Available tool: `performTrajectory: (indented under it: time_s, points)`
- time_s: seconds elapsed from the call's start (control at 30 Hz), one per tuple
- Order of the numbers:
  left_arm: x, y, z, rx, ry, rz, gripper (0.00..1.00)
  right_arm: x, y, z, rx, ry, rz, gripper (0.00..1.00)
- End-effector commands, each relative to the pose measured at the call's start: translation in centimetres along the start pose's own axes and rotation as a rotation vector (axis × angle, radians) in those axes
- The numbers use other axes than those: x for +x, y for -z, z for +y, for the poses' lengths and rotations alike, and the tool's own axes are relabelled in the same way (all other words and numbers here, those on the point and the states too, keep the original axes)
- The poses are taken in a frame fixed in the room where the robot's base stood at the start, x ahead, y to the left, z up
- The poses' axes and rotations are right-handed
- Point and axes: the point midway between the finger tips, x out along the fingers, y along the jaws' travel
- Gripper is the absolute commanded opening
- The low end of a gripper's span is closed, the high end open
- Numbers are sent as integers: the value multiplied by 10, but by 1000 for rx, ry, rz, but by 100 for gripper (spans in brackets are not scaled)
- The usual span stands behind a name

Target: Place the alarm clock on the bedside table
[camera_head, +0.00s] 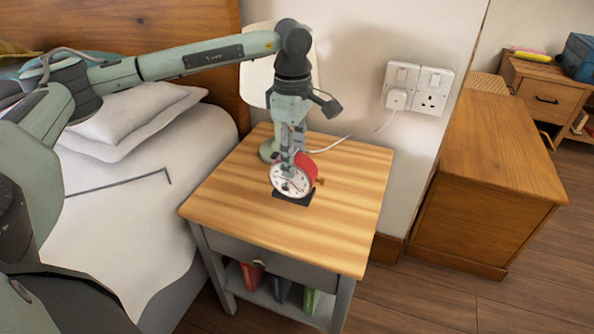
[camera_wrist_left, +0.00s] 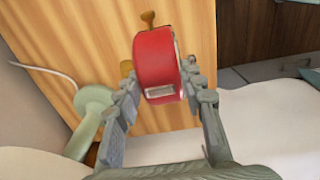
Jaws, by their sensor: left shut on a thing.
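The alarm clock (camera_head: 305,165) is red with a white face and brass-coloured knobs. My left gripper (camera_head: 289,160) points down and is shut on it, over the middle of the bedside table (camera_head: 335,240). The clock is upright, with a dark patch directly under it; I cannot tell whether it touches the wooden top. In the left wrist view the red clock body (camera_wrist_left: 154,57) sits between the two fingers of my left gripper (camera_wrist_left: 160,80). My right gripper is not in view.
A lamp with a pale shade (camera_head: 256,80) and green base (camera_head: 267,150) stands at the table's back, its cord running to a wall socket (camera_head: 418,88). The bed (camera_head: 120,220) adjoins on the left. A wooden cabinet (camera_head: 495,150) is right. The table's front and right are clear.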

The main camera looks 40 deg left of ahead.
Motion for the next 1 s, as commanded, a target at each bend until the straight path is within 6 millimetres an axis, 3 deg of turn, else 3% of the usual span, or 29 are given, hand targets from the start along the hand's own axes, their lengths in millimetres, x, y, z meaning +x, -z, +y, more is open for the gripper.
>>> performTrajectory:
  time_s: [0.17,0.43,0.87,0.9,1.0]
  points:
    - [7,-6,5,-1,0,1,0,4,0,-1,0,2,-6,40]
    - [41,-6,4,-1,0,0,0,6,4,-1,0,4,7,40]
    - [47,-6,4,0,-1,0,0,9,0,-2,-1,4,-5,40]
    - [48,-6,4,0,1,1,41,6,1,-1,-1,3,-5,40]
    - [47,-6,4,0,1,1,54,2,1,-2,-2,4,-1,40]
